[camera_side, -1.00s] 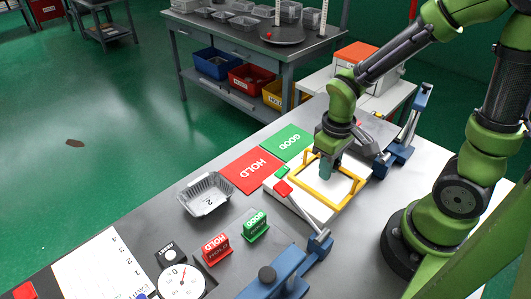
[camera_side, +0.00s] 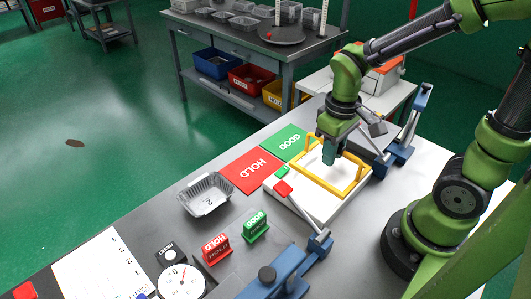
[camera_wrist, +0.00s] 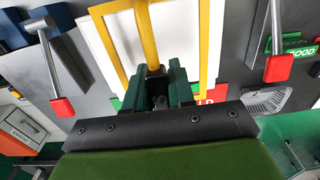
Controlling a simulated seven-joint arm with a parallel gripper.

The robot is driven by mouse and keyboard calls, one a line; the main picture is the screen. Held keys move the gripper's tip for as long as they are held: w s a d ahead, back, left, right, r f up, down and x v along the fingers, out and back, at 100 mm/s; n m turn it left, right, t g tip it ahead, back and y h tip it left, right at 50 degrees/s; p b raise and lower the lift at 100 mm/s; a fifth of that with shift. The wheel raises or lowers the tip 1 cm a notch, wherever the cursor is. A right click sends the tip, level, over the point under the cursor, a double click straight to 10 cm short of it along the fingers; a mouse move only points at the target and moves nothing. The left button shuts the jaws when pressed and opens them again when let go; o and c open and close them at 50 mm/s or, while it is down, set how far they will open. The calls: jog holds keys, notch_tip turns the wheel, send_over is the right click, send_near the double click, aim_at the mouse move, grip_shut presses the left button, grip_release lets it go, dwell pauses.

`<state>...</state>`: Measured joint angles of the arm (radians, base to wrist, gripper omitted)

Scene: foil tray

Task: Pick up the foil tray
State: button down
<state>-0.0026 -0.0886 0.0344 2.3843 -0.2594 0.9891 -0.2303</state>
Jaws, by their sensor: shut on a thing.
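The foil tray (camera_side: 206,195) is a shallow silvery tray marked 2, on the grey bench left of the HOLD and GOOD cards. It also shows at the lower right of the wrist view (camera_wrist: 268,101). My gripper (camera_side: 328,152) is well right of the tray, over the white slab. It is shut on the yellow frame (camera_side: 325,184), with a yellow bar (camera_wrist: 147,38) running down between the dark green fingers (camera_wrist: 150,90) in the wrist view. The exact grip point is partly hidden by the fingers.
The white slab (camera_side: 312,208) lies under the yellow frame, flanked by blue-footed clamps (camera_side: 319,240) with red tips. Small HOLD (camera_side: 215,249) and GOOD (camera_side: 256,227) stands are near the tray.

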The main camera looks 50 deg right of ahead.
jog(key=shift+f, duration=2.2)
jog(key=c, duration=1)
grip_release()
jog(key=shift+f, duration=0.15)
jog(key=shift+o, duration=0.2)
